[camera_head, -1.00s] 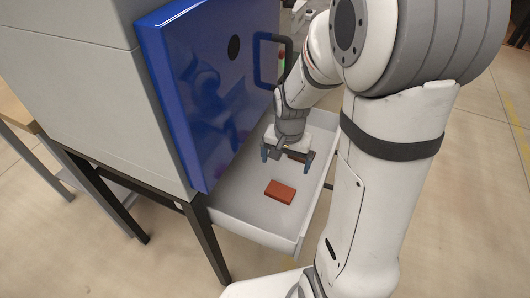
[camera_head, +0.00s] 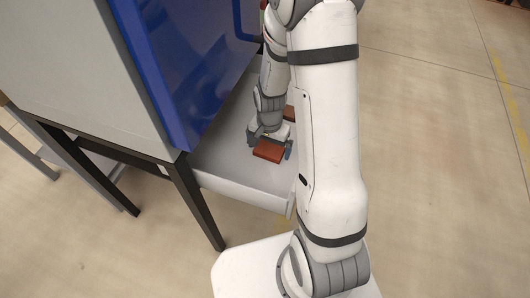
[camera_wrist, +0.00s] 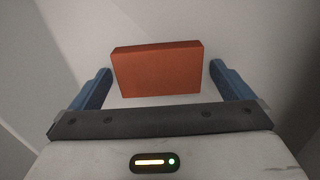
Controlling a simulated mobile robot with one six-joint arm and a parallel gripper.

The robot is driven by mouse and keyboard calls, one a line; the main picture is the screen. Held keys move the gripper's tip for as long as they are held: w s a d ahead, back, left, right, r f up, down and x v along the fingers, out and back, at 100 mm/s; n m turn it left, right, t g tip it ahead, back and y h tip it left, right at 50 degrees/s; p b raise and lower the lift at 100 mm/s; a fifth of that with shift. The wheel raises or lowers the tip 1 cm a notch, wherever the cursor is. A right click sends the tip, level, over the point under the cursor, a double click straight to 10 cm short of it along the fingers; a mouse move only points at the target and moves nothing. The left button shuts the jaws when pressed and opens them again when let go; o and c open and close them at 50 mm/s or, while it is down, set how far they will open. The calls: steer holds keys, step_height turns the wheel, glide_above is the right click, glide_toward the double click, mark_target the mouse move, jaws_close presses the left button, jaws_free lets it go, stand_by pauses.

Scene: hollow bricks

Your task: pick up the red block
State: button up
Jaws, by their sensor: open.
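A red block (camera_wrist: 157,70) lies flat in the white drawer, between the two blue fingers of my gripper (camera_wrist: 160,88) in the wrist view. In the head view the red block (camera_head: 268,151) shows just in front of my gripper (camera_head: 269,150), which is open and low over the drawer floor. A second red block (camera_head: 290,112) lies further back in the drawer, partly hidden by my arm.
The white drawer (camera_head: 238,188) is pulled out below a grey cabinet with a blue front panel (camera_head: 185,60). Its walls stand close around my gripper. A dark handle (camera_head: 246,22) sticks out from the panel near my arm. Bare floor lies to the right.

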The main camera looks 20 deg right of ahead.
steer(key=shift+c, duration=0.6)
steer(key=c, duration=0.9)
steer(key=shift+r, duration=0.15)
